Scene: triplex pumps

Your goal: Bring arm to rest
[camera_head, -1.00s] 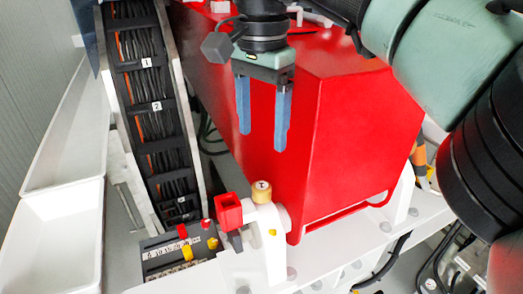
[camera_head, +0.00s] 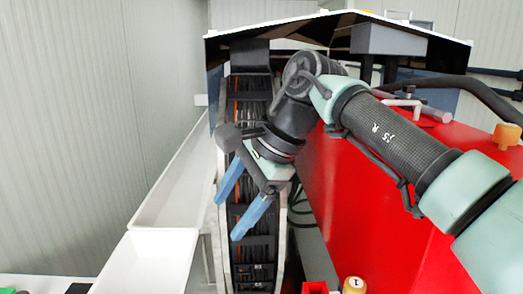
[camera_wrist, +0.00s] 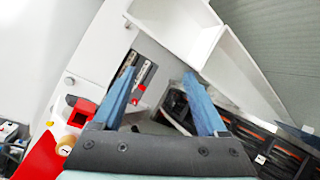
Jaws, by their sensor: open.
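My gripper (camera_head: 238,207) hangs over the black cable rack in the head view, its two blue fingers apart and nothing between them. My arm reaches in from the right, bends above the rack and points the gripper down and to the left. In the wrist view both blue fingers of my gripper (camera_wrist: 165,103) are spread, with white surfaces and a small panel beyond them.
The cable rack (camera_head: 238,247) runs below my gripper. White trays (camera_head: 148,262) line its left side. A large red housing (camera_head: 390,215) fills the right, under my arm. A red block (camera_head: 315,287) and a knob marked 1 (camera_head: 354,285) sit at the bottom.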

